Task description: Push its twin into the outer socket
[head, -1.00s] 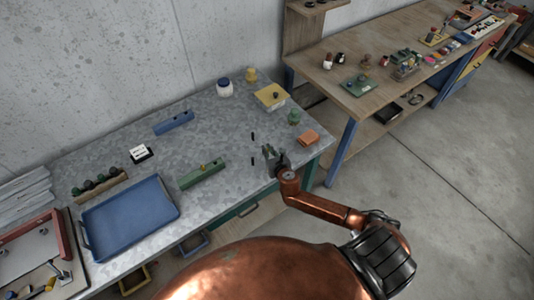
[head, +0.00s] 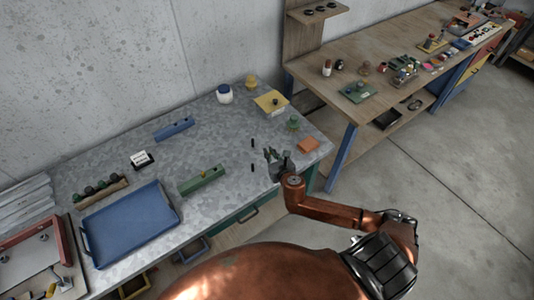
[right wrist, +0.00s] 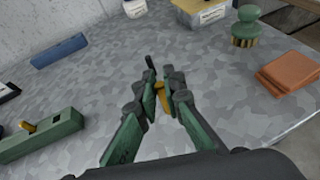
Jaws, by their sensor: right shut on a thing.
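My right gripper (head: 273,157) is over the right part of the grey table. In the right wrist view its fingers (right wrist: 162,92) are shut on a small yellow peg (right wrist: 161,98), partly hidden between them. The green block (head: 202,181) lies to the left, apart from the gripper. It also shows in the right wrist view (right wrist: 45,138). A similar yellow peg (right wrist: 29,127) stands up from its top, and a dark socket (right wrist: 58,118) shows nearer its right end. My left gripper is not in view.
Two thin black pieces (head: 253,168) stand left of the gripper. A blue block (head: 174,129) lies farther back. An orange-brown block (head: 308,145) and a green-handled brush (head: 292,123) are at the right. A blue tray (head: 130,222) is at the left. The table between the green block and gripper is mostly clear.

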